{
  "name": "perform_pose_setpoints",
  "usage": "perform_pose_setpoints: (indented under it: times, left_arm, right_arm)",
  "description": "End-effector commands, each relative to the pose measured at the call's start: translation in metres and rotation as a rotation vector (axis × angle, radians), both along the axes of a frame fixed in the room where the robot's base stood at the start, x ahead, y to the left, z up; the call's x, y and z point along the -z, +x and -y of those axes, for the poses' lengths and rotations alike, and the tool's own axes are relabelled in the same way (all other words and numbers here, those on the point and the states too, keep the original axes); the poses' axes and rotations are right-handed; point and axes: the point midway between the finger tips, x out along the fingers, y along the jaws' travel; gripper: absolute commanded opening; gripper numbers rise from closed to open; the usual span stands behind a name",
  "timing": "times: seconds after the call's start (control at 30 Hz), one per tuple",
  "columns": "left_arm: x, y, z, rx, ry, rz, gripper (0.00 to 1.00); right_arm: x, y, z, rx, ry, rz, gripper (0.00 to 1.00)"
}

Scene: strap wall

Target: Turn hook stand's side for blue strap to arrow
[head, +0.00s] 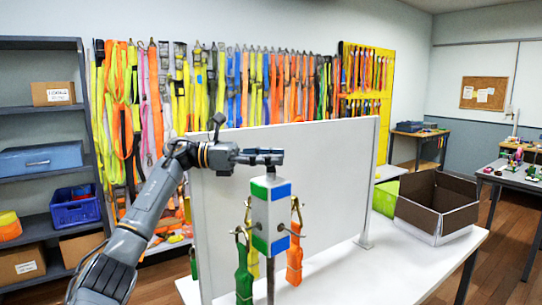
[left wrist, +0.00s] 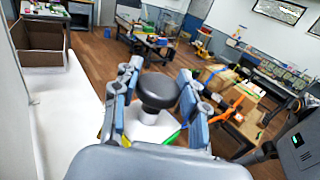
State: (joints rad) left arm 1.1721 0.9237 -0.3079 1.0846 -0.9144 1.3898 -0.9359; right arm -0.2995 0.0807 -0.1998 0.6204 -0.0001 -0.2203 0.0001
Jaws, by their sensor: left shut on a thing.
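The hook stand (head: 270,215) is a white block on a thin post, with green and blue patches on the two faces that show. A green strap (head: 244,275) hangs at its left, an orange strap (head: 294,262) at its right, and a yellow strap (head: 253,255) partly behind it. I see no blue strap on the stand and no arrow. My left gripper (head: 262,157) is at the stand's top, shut on its knob. In the left wrist view the dark round knob (left wrist: 158,91) sits between the fingers of my left gripper (left wrist: 160,76). My right gripper is not in view.
A white upright panel (head: 330,170) stands behind the hook stand on the white table (head: 400,270). An open box (head: 436,205) is at the table's right, beside a green box (head: 385,198). Shelves are at the far left, and many straps hang on the back wall.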

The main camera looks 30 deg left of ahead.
Motion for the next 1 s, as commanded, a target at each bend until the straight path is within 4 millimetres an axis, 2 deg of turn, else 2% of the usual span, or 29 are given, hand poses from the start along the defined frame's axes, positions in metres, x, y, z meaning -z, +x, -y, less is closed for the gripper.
perform_pose_setpoints:
  times: [0.1,0.13,0.2,0.23,0.5,0.63,0.77,1.0]
  left_arm:
    - [0.001,0.0,0.0,0.0,0.003,-0.001,0.0]
    - [0.001,0.0,0.0,0.0,0.003,-0.001,0.49]
    - [0.001,0.0,0.0,0.0,0.003,-0.001,0.63]
    - [0.001,0.0,0.0,0.0,0.003,-0.001,0.67]
    - [0.001,0.0,0.0,-0.001,0.002,-0.001,0.67]
    - [0.001,-0.003,-0.007,-0.003,0.002,-0.002,0.67]
    - [0.0,-0.012,-0.025,-0.004,0.001,-0.002,0.67]
    - [0.0,-0.036,-0.071,-0.005,0.0,-0.002,0.67]
  right_arm:
    - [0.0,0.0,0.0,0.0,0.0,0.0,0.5]
    - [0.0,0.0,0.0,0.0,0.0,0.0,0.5]
    - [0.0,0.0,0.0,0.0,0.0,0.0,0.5]
    - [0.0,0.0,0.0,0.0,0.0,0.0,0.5]
    - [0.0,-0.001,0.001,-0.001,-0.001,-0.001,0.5]
    - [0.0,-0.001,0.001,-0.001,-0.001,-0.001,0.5]
    - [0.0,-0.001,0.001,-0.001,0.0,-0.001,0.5]
    - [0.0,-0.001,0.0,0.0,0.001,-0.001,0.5]
